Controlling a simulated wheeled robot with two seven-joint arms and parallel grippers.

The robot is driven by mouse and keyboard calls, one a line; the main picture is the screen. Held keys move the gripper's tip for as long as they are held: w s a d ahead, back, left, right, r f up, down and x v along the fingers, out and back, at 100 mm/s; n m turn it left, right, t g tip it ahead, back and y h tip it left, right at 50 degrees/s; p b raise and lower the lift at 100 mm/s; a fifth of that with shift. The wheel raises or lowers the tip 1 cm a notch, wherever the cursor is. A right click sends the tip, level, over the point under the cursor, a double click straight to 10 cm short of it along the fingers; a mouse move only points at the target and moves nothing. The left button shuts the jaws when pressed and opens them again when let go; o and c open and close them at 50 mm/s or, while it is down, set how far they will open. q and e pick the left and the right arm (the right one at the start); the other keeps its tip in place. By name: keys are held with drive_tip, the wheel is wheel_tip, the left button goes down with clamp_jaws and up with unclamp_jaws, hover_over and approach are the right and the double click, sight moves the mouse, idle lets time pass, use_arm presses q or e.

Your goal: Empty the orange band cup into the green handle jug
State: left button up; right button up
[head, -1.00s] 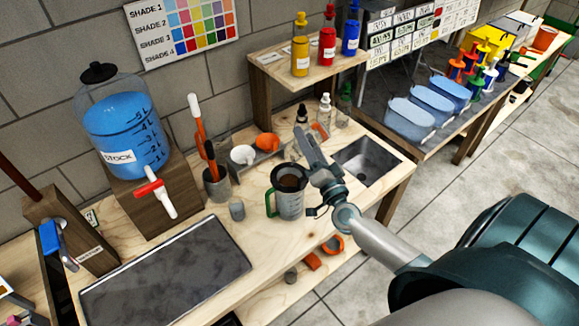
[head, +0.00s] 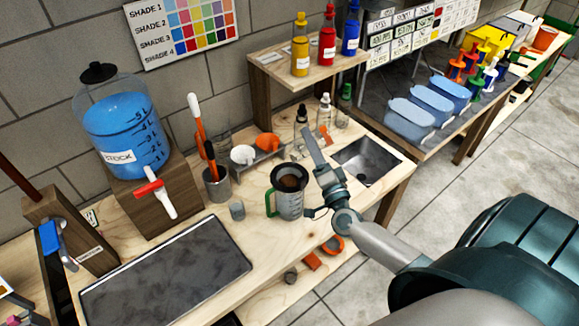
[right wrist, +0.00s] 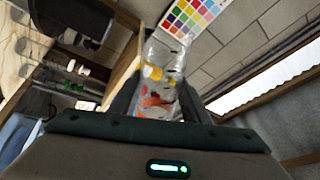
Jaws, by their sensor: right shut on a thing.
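The green handle jug (head: 290,207) stands upright on the wooden bench, its green handle at its left side. A dark ring with brown inside sits at its mouth. My right gripper (head: 316,147) is above and to the right of the jug. In the right wrist view it is shut on a clear cup (right wrist: 163,75), with orange showing low on it near the fingers; this appears to be the orange band cup. In the head view the orange patch (head: 324,132) shows beside the fingers, and the rest of the cup is hard to make out. Its contents cannot be told. My left gripper is out of view.
A steel sink (head: 368,162) lies right of the jug. A small grey cup (head: 237,211) and a holder with brushes (head: 217,185) stand to the left. Dropper bottles (head: 302,115) stand behind. A dark tray (head: 165,270) covers the front left bench.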

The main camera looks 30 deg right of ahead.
sight(323, 147)
drive_tip(key=shift+s+d+f+m+h, duration=0.1)
drive_tip(key=shift+d+f+m+h, duration=0.1)
drive_tip(key=shift+m, duration=0.25)
drive_tip(key=shift+s+d+f+m+h, duration=0.1)
drive_tip(key=shift+f+m+h, duration=0.1)
drive_tip(key=shift+m, duration=0.25)
drive_tip(key=m+b, duration=0.1)
drive_tip(key=f+b, duration=0.1)
drive_tip(key=shift+d+m+h+b, duration=0.25)
drive_tip(key=shift+m+h+b, duration=0.05)
drive_tip(key=shift+m+h, duration=0.1)
drive_tip(key=m+g+h+b, duration=0.1)
drive_tip(key=m, duration=0.4)
drive_tip(key=d+m+g+h+b, duration=0.1)
drive_tip(key=m+h+b, duration=0.1)
drive_tip(key=m, duration=0.3)
drive_tip(key=d+m+g+h+b, duration=0.1)
drive_tip(key=m+h, duration=0.1)
drive_tip(key=m, duration=0.3)
drive_tip(key=shift+s+f+g+b, duration=0.3)
drive_tip(key=shift+s+f+g, duration=0.05)
drive_tip(key=shift+g, duration=0.05)
wheel_tip(323, 147, down, 7)
drive_tip(key=s+d+m+g, duration=0.1)
drive_tip(key=d+m+g, duration=0.1)
drive_tip(key=m, duration=0.7)
drive_tip(key=shift+d+g, duration=0.3)
